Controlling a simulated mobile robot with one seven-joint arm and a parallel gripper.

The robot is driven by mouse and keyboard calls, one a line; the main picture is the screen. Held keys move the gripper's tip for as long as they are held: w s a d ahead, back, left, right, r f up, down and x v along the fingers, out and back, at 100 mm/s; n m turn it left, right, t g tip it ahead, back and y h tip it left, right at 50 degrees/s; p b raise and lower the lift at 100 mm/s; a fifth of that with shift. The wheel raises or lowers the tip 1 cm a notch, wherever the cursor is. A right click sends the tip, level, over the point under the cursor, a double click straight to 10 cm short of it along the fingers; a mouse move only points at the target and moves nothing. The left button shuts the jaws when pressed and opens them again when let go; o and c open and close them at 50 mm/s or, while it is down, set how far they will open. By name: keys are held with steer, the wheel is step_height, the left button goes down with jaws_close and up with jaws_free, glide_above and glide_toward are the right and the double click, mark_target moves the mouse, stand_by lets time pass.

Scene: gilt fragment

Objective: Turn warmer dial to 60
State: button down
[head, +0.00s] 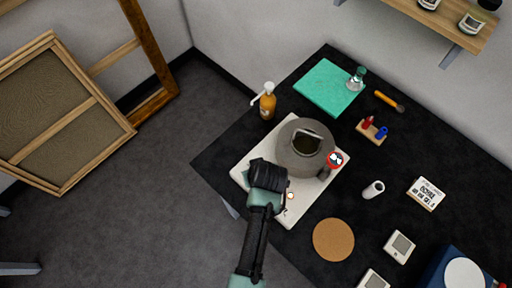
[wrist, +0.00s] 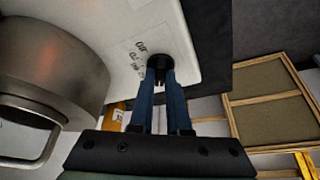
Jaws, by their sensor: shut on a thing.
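The white warmer (head: 297,208) lies on the black table with a round grey metal pot (head: 287,155) on it. In the wrist view the warmer's white top (wrist: 196,45) carries a small printed scale (wrist: 140,50) beside a black dial (wrist: 158,63). My gripper (wrist: 159,82) has its two blue fingers shut on the dial. The scale is partly cut off by the dial, and I cannot read the dial's setting. In the head view my gripper (head: 268,178) is over the warmer's front left part and hides the dial. The pot (wrist: 50,70) stands close beside my fingers.
An amber pump bottle (head: 268,102) stands behind the warmer.

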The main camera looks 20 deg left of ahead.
steer(key=m, duration=0.1)
steer(key=m+h+p, duration=0.1)
steer(key=m, duration=0.1)
steer(key=shift+a+r+m, duration=0.1)
steer(key=shift+a+m, duration=0.05)
steer(key=shift+m, duration=0.15)
steer(key=m+t+h, duration=0.1)
steer(key=m, duration=0.2)
steer(key=shift+a+m+h+p, duration=0.1)
steer(key=shift+m+h+p, duration=0.2)
steer(key=shift+p, duration=0.05)
steer(key=m+h, duration=0.1)
steer(key=m, duration=0.2)
steer(key=shift+a+m+h+b, duration=0.15)
steer(key=shift+m+h+b, duration=0.15)
steer(key=shift+b, duration=0.1)
steer(key=shift+m+g+h+b, duration=0.4)
steer(key=shift+m+h+b, duration=0.3)
steer(key=shift+m, duration=1.2)
steer(key=c, duration=0.9)
jaws_free()
